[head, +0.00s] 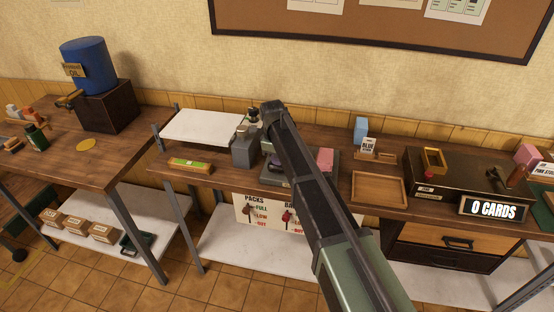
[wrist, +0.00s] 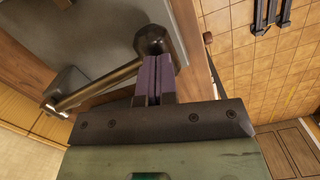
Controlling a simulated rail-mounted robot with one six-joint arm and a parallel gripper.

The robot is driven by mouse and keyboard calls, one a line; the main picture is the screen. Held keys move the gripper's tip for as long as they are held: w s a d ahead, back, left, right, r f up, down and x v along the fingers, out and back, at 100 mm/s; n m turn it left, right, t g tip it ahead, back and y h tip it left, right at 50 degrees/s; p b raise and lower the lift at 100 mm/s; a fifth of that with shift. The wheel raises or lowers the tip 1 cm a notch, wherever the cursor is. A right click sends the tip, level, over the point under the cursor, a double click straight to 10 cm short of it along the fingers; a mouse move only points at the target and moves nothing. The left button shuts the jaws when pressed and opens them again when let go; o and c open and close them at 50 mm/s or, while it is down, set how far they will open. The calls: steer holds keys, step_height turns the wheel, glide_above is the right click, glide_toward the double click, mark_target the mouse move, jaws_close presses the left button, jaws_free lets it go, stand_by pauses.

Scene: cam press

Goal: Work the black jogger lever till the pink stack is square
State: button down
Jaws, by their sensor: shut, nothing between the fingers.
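The pink stack (head: 325,158) stands on the grey jogger tray (head: 333,177), just right of my arm in the head view. I cannot tell from here how square its edges are. In the wrist view, the jogger lever (wrist: 103,83) is a dark rod ending in a round black knob (wrist: 151,39). My gripper (wrist: 154,72) is shut and empty, its purple fingers right beside the knob. I cannot tell whether they touch it. In the head view, my arm hides the lever and most of the gripper.
A grey machine (head: 244,150) stands left of the jogger. A wooden tray (head: 379,187) and a blue block (head: 361,128) are to the right. A dark press box (head: 450,183) with a "0 CARDS" sign (head: 493,209) stands farther right. An orange-and-green item (head: 190,165) lies at left.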

steer(key=shift+w+a+r+p, duration=0.25)
steer(key=shift+a+r, duration=0.05)
steer(key=shift+a, duration=0.2)
steer(key=shift+w+a+r+p, duration=0.25)
steer(key=shift+a+r, duration=0.05)
steer(key=shift+a, duration=0.2)
steer(key=shift+w+a, duration=0.1)
steer(key=shift+a, duration=0.3)
step_height(320, 180, up, 11)
steer(key=p, duration=1.1)
steer(key=shift+w+a, duration=0.2)
steer(key=shift+a, duration=0.25)
steer(key=shift+f, duration=0.15)
